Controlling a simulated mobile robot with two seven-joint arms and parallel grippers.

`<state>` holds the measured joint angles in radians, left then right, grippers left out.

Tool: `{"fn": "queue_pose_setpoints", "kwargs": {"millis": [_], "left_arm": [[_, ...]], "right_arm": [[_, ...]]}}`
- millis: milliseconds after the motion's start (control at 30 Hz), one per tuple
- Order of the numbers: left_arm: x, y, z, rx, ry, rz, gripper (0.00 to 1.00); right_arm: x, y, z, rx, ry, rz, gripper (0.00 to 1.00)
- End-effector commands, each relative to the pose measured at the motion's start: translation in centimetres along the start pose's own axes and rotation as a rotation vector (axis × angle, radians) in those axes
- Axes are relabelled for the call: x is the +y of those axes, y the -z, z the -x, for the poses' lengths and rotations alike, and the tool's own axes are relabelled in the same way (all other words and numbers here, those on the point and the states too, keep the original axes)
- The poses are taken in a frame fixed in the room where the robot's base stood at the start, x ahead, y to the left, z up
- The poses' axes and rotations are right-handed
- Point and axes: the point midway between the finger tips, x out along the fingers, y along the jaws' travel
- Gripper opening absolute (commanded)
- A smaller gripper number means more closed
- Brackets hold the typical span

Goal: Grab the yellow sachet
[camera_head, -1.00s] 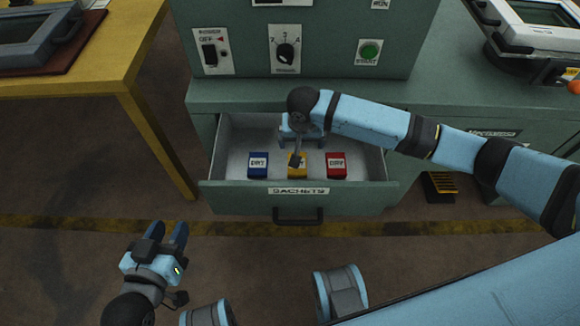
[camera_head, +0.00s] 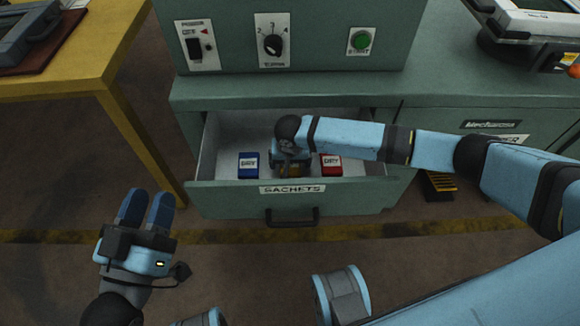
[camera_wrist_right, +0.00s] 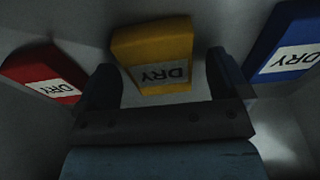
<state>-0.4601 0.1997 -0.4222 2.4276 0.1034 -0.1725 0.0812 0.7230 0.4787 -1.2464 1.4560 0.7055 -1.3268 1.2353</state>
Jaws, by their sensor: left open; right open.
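The yellow sachet (camera_wrist_right: 152,48), labelled DRY, stands in the open drawer between a blue and a red sachet. In the right wrist view it lies between the two spread fingers of my right gripper (camera_wrist_right: 164,78), which is open. In the head view the right gripper (camera_head: 291,160) is down in the drawer and hides most of the yellow sachet (camera_head: 292,170). I cannot tell whether the fingers touch it. My left gripper (camera_head: 146,210) is open and empty, in front of the drawer to the left.
The blue sachet (camera_head: 249,166) is left of the right gripper and the red sachet (camera_head: 330,164) right of it. The drawer front (camera_head: 300,200) has a SACHETS label and a handle (camera_head: 292,217). A yellow table (camera_head: 75,75) stands at the left.

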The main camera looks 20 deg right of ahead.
Motion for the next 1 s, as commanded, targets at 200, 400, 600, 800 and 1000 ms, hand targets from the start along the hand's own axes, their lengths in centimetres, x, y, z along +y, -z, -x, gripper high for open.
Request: {"fn": "queue_pose_setpoints", "kwargs": {"millis": [200, 400, 600, 800, 1000], "left_arm": [[0.1, 0.1, 0.0, 0.002, -0.002, 0.002, 0.41], [0.1, 0.1, 0.0, 0.002, -0.002, 0.001, 0.41], [0.1, 0.0, 0.0, 0.001, -0.002, 0.001, 0.41], [0.1, 0.1, -0.1, 0.001, -0.002, 0.001, 0.41], [-0.1, 0.6, -0.2, -0.009, 0.007, -0.011, 0.41]], "right_arm": [[0.0, 0.0, -0.1, 0.0, 0.001, 0.0, 0.94], [0.0, 0.0, -0.1, 0.0, 0.001, 0.0, 0.55], [0.0, 0.0, -0.1, 0.0, 0.001, 0.0, 0.4], [0.0, 0.1, 0.1, 0.001, 0.001, 0.0, 0.4], [-0.1, 0.3, 2.0, 0.001, 0.003, 0.0, 0.4]]}}
